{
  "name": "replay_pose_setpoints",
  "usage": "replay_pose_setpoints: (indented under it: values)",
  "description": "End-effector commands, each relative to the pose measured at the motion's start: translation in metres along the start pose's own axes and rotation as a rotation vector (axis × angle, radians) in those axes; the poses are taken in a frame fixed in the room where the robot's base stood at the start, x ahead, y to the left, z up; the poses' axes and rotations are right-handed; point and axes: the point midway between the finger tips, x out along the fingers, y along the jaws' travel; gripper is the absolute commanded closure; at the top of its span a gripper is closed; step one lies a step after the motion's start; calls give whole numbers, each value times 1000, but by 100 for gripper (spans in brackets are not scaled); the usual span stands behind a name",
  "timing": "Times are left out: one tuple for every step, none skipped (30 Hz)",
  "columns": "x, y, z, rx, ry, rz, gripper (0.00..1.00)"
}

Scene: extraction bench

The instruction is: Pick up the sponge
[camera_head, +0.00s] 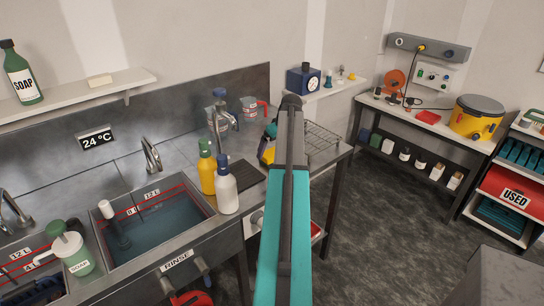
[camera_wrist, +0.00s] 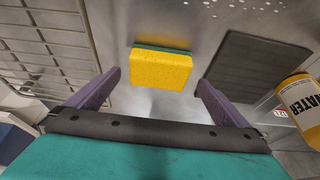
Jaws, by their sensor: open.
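The sponge (camera_wrist: 161,68), yellow with a green layer along its far edge, lies on the metal bench top in the wrist view. My gripper (camera_wrist: 158,82) is open, with its two dark purple fingers spread to the left and right of the sponge's near side. The fingers do not appear to touch it, and nothing is held. In the head view my arm covers much of this part of the bench. A yellow patch shows beside the arm there, but I cannot tell whether it is the sponge.
A wire rack (camera_wrist: 45,45) lies left of the sponge in the wrist view, a dark ribbed mat (camera_wrist: 258,68) right. A yellow labelled bottle (camera_wrist: 300,100) stands beyond the mat. In the head view, yellow (camera_head: 207,175) and white (camera_head: 226,190) bottles stand by the sink (camera_head: 150,238).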

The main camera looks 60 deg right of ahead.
Motion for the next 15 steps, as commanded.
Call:
replay_pose_setpoints:
  values:
    - [3, 0, -1, 0, -2, -2, 0]
    - [6, 1, -1, 0, -2, -2, 0]
    - [9, 1, 0, 0, -1, -1, 0]
    - [12, 2, 0, 0, -1, -1, 0]
    - [16, 2, 0, 0, -1, -2, 0]
    - [20, 2, 0, 0, -2, -2, 0]
    - [22, 2, 0, 0, -1, -2, 0]
    - [25, 2, 0, 0, -1, -1, 0]
    - [28, 2, 0, 0, -1, -1, 0]
    - [30, 2, 0, 0, -1, -1, 0]
    - [32, 2, 1, 0, -1, -1, 0]
    - [34, 2, 1, 0, -1, -1, 0]
    - [35, 2, 1, 0, -1, 0, 0]
    - [35, 2, 1, 0, 0, 0, 0]
    - [36, 2, 1, 0, 0, 0, 0]
